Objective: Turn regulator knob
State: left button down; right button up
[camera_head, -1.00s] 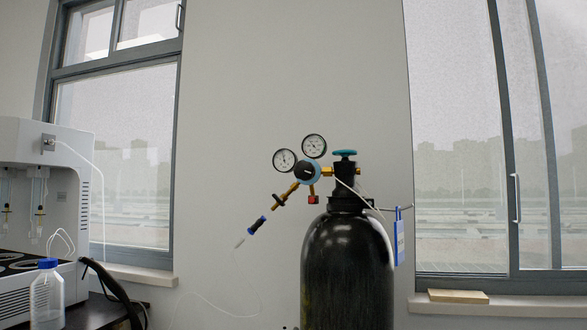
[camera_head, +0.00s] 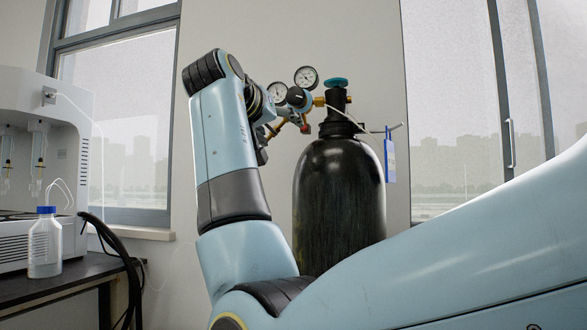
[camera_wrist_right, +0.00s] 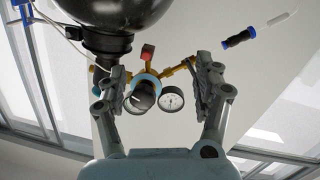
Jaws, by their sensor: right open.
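The regulator knob (camera_wrist_right: 146,88) is black with a blue body around it. In the right wrist view it shows upside down, between my open right fingers (camera_wrist_right: 163,82) and closer to the left finger. It appears apart from both fingers. In the head view the knob (camera_head: 296,96) shows just right of my right wrist, below the gauge (camera_head: 306,77). My right gripper (camera_head: 278,127) is partly hidden there by my own arm. The regulator is mounted on a black gas cylinder (camera_head: 338,205) with a teal valve handwheel (camera_head: 336,82). My left gripper is not in view.
A blue tag (camera_head: 389,160) hangs right of the cylinder. A dark table (camera_head: 60,275) at the left bears a blue-capped bottle (camera_head: 45,245) and a white distiller (camera_head: 45,90). A blue-black hose connector (camera_wrist_right: 238,39) hangs beside the regulator in the wrist view.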

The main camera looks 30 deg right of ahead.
jog(key=m+t+b, duration=0.1)
jog(key=m, duration=0.1)
send_near(294, 97)
jog(key=shift+h, duration=0.3)
jog(key=b+x, duration=0.1)
jog(key=x, duration=1)
jog(key=shift+w+d+f, duration=0.1)
jog(key=shift+w+f, duration=0.05)
jog(key=shift+w, duration=0.05)
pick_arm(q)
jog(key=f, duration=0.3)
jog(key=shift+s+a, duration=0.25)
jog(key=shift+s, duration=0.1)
